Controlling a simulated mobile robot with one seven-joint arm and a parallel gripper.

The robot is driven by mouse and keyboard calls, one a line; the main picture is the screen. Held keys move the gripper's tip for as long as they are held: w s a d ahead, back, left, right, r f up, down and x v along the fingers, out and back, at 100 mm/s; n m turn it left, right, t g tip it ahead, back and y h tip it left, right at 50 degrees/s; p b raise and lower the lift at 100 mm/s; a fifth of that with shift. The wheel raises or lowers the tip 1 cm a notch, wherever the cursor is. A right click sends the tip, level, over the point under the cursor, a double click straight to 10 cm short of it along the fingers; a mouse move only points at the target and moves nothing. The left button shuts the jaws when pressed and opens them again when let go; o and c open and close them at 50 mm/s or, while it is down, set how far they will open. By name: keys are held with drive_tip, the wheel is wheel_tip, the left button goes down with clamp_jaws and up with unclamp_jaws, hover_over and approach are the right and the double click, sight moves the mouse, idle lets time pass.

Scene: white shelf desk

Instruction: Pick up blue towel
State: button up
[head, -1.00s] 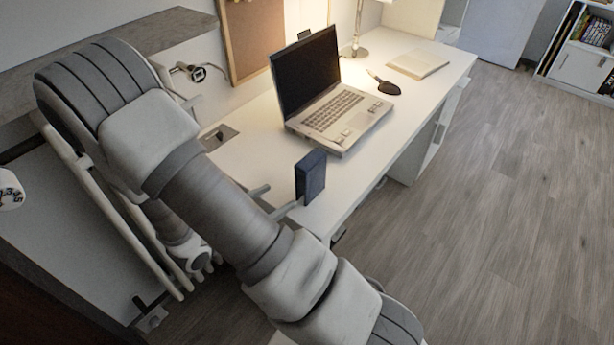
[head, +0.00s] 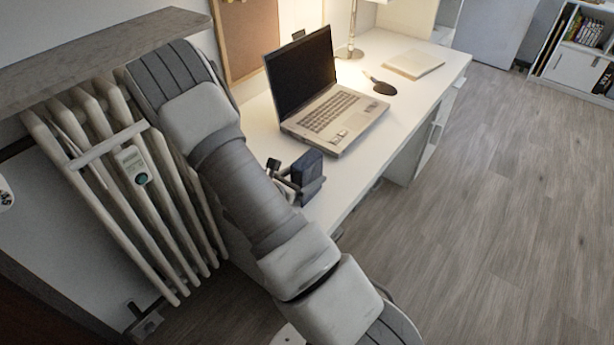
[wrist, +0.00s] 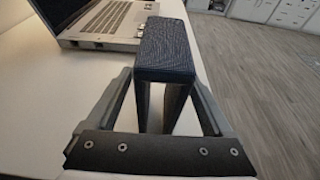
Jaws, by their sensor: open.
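The blue towel (head: 309,166) is a dark navy, block-shaped bundle standing upright near the front edge of the white desk. My gripper (head: 298,183) is open beside the towel at the desk's near end. A gap shows between each finger and the lower flaps; contact near the fingertips cannot be told. My arm hides part of the desk's near end.
An open laptop (head: 330,112) sits on the desk (head: 413,98) just beyond the towel. A dark mouse-like object (head: 381,87), a notebook (head: 413,65) and a lamp (head: 351,50) are farther back. A radiator (head: 110,205) and a grey shelf (head: 105,60) are at left. Floor at right is clear.

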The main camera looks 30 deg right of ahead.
drive_tip(key=shift+w+d, duration=0.1)
drive_tip(key=shift+d, duration=0.1)
clamp_jaws()
idle(0.3)
